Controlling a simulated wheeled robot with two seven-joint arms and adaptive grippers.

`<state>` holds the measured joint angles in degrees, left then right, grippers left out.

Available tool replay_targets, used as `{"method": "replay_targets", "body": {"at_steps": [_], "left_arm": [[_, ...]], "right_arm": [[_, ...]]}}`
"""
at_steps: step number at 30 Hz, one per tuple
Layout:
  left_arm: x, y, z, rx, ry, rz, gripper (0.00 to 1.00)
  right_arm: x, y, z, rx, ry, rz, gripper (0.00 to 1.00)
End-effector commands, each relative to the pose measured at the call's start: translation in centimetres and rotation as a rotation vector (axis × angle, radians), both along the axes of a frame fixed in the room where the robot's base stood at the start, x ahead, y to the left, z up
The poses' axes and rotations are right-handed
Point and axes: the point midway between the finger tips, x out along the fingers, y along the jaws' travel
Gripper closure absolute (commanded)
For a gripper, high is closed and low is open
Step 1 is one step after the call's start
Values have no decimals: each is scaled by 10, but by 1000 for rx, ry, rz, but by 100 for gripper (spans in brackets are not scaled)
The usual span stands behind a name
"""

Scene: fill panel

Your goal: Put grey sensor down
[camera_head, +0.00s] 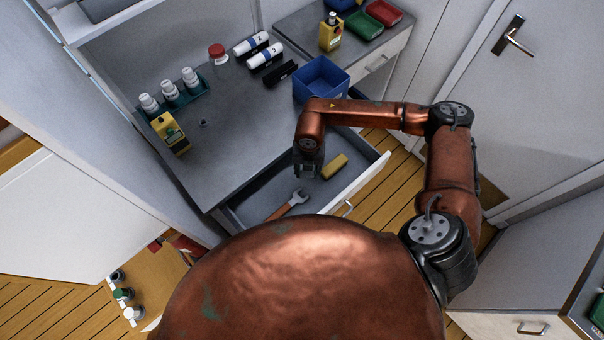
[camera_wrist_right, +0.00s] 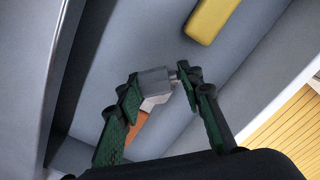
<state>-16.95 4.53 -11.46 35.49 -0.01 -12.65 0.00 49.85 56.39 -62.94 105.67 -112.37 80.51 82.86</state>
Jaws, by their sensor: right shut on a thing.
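My right gripper (camera_head: 308,172) is over the open drawer (camera_head: 240,203) in the head view, pointing down. In the right wrist view my right gripper (camera_wrist_right: 160,82) is shut on the grey sensor (camera_wrist_right: 151,79), a short grey cylinder with a thin tip. The sensor is inside the drawer's outline; I cannot tell whether it touches the floor. An adjustable wrench with an orange handle (camera_head: 289,205) lies in the drawer, partly behind the sensor in the wrist view. A yellow block (camera_head: 335,166) lies near the drawer's front. My left gripper is not in view.
The grey worktop (camera_head: 225,160) above holds a rack of white bottles (camera_head: 170,94), a yellow bottle (camera_head: 171,134), white cylinders (camera_head: 258,50), a red-lidded jar (camera_head: 218,55) and a blue bin (camera_head: 321,80). The drawer's white front wall (camera_head: 358,190) stands close to my gripper.

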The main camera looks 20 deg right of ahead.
Motion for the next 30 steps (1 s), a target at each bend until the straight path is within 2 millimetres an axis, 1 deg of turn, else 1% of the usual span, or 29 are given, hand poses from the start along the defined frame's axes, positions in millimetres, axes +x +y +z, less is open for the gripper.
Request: {"method": "replay_targets", "body": {"at_steps": [1,3,6,7,8,10,13,15,16,20,23,26,27,30], "left_arm": [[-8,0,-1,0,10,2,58],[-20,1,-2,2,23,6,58],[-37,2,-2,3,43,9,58],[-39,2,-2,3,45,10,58],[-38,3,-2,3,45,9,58],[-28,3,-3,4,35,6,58],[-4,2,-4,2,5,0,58],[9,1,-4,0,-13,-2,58],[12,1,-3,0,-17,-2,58],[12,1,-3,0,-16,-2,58],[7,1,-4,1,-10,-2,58],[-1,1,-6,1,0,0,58],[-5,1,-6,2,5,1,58],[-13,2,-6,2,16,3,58]], "right_arm": [[2,0,-12,-1,7,-1,89],[5,0,-25,-1,8,-1,89],[9,0,-35,-2,11,-1,89],[9,0,-38,-2,11,-1,89],[9,0,-41,0,11,-1,89],[9,0,-51,-1,14,-1,89],[9,0,-66,-1,14,-1,89],[9,0,-71,-2,12,-2,89],[10,0,-72,-1,12,-1,89],[10,0,-71,-2,11,-1,89],[9,0,-71,-1,12,-1,89],[9,0,-75,-1,12,-1,89],[9,0,-74,-1,12,0,64],[9,0,-74,-1,12,0,57]]}}
